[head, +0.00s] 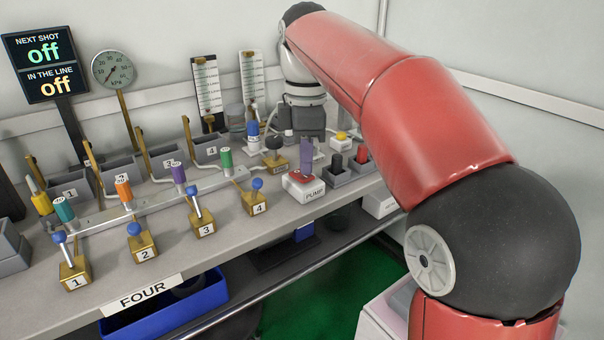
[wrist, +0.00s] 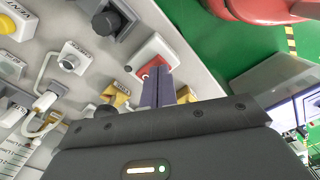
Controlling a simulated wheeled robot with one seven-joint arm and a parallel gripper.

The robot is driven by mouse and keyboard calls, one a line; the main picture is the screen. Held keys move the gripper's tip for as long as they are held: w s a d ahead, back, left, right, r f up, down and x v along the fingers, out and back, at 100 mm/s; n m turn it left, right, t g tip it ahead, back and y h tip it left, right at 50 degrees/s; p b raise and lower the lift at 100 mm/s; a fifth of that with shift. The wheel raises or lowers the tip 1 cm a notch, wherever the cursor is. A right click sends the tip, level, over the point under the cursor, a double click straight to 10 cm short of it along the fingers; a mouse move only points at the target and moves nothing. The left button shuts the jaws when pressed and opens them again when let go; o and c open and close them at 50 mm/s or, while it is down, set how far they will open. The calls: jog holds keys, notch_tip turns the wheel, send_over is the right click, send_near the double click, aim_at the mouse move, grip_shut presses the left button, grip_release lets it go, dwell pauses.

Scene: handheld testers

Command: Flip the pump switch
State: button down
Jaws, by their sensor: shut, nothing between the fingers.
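The pump switch is a white box with a red rocker (head: 296,177) and a PUMP label, near the front edge of the bench. It also shows in the wrist view as a white box with red on top (wrist: 156,50). My gripper (head: 305,172) points down over the switch with its purple-grey fingers closed together and empty. In the wrist view my gripper (wrist: 161,70) has its fingertips right at the red rocker and covers part of it. I cannot tell whether they touch it, or which way the rocker is tilted.
Numbered brass valves with blue levers, such as valve 4 (head: 258,196), stand left of the switch. A display (head: 44,67) reads "off" twice. A gauge (head: 113,70) stands beside it.

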aim_at(310, 178)
jog(key=shift+f+b, duration=0.4)
jog(key=shift+f, duration=0.3)
jog(key=shift+r, duration=0.1)
notch_tip(310, 178, up, 5)
jog(key=p, duration=0.5)
jog(key=shift+r, duration=0.95)
jog(key=shift+s+d+m, duration=0.3)
jog(key=shift+d, duration=0.05)
jog(key=s+d+f+m+t, duration=0.2)
jog(key=s+d+f+m, duration=0.4)
jog(key=s+f+m, duration=0.2)
jog(key=s+d+f+m+t, duration=0.3)
jog(key=s+d+f+m, duration=0.4)
jog(key=s+m, duration=0.3)
jog(key=shift+s+f+t, duration=0.3)
jog(key=shift+s+f, duration=0.25)
jog(key=shift+s, duration=0.25)
